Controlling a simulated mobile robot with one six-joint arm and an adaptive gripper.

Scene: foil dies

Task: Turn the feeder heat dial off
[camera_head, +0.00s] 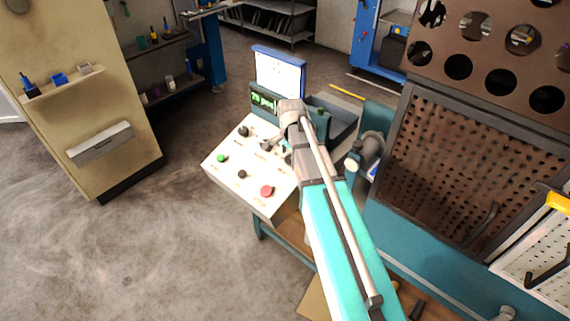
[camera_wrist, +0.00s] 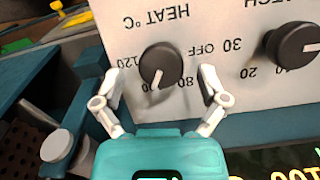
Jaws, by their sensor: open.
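The heat dial (camera_wrist: 161,66) is a round black knob on a white panel (camera_wrist: 125,15), below upside-down lettering "HEAT °C" in the wrist view. Its white pointer line points down and slightly left in that picture, between the 80 and 120 marks and away from OFF, which is printed to its right. My gripper (camera_wrist: 160,74) is open, with one pale finger on each side of the dial and visible gaps between. In the head view my gripper (camera_head: 275,144) is over the panel's far right part, and I cannot clearly make out the heat dial there.
A second black dial (camera_wrist: 290,46) is close on the right in the wrist view. The panel also has a green button (camera_head: 222,158) and a red button (camera_head: 266,191). A green-lettered display (camera_head: 263,100) stands behind it. A grey bin (camera_head: 335,118) is beside the panel.

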